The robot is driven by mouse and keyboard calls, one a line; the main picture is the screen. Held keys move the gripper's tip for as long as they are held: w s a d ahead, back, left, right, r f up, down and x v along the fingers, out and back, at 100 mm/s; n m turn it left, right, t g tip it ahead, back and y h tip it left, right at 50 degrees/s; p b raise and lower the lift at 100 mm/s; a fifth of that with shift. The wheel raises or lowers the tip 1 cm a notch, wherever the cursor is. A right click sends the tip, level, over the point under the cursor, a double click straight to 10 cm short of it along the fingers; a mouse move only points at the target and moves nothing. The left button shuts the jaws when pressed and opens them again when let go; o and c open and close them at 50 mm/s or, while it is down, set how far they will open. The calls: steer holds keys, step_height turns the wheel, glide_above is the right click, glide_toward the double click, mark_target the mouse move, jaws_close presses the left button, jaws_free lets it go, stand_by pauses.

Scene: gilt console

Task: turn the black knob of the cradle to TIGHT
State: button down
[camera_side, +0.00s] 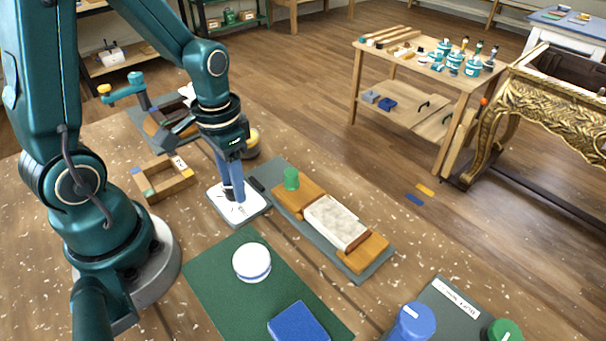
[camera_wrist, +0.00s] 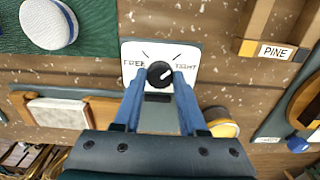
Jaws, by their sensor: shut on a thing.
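The black knob (camera_wrist: 159,74) sits on a white dial plate (camera_wrist: 134,50), marked FREE at the left and TIGHT at the right in the wrist view. Its pale pointer line slants toward the TIGHT side; whether it lines up exactly with that mark is hard to tell. My gripper (camera_wrist: 158,80) is shut on the knob, one blue finger on each side. In the side view my gripper (camera_side: 233,193) points down onto the dial plate (camera_side: 251,208), and its fingers mostly hide the knob. The wooden cradle (camera_side: 299,195) beside it holds a pale slab (camera_side: 337,221).
A wooden tray (camera_side: 165,182) lies left of the dial. A green mat (camera_side: 215,280) in front carries a white round pad (camera_side: 251,262) and a blue block (camera_side: 298,322). Blue and green lidded pots stand front right.

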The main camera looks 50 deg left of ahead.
steer(key=shift+c, duration=2.3)
jaws_free()
steer(key=shift+r, duration=2.6)
steer(key=shift+w+d+r, duration=0.1)
steer(key=shift+d+r, duration=0.05)
steer(key=shift+r, duration=0.05)
steer(key=s+d+r+t, duration=0.4)
steer(key=d+r+t, duration=0.1)
steer(key=r, duration=0.3)
steer(key=shift+t, duration=0.3)
